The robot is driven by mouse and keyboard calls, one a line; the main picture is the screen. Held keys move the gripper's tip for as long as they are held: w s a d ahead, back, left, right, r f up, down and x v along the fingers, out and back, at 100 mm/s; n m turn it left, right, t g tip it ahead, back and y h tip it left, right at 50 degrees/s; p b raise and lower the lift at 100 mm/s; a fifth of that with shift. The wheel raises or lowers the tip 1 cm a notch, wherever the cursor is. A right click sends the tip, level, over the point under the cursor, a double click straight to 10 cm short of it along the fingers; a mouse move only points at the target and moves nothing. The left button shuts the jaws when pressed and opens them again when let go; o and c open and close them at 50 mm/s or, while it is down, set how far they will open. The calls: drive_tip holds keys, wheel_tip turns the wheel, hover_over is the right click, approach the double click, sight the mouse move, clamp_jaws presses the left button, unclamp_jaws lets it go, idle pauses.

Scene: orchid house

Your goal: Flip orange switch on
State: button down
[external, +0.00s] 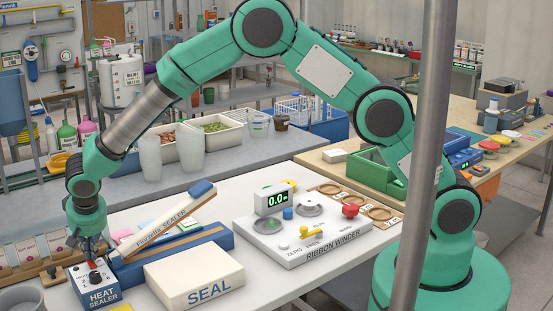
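The switch's exact position is too small to read.
A ribbon winder (308,237) with knobs and a display is farther right. A grey pot (22,300) and packets crowd the left. A grey post crosses the view.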

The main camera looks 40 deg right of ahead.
drive_tip(key=shift+w+p, duration=0.1)
drive_tip(key=shift+p, duration=0.3)
drive_tip(key=shift+w+f+g+p, duration=0.1)
drive_tip(key=shift+w+g+p, duration=0.25)
drive_tip(key=shift+p, duration=0.4)
drive_tip(key=shift+s+f, duration=0.1)
drive_tip(key=shift+f, duration=0.15)
drive_tip(key=shift+s, duration=0.1)
drive_tip(key=shift+s+b, duration=0.45)
drive_tip(key=shift+s, duration=0.35)
drive_tip(key=shift+r, duration=0.15)
drive_tip(key=s+p+v, duration=0.1)
drive_tip(key=v, duration=1.2)
drive_tip(key=shift+r, duration=0.2)
drive_tip(key=shift+r+p, duration=0.1)
drive_tip(key=shift+p, duration=0.35)
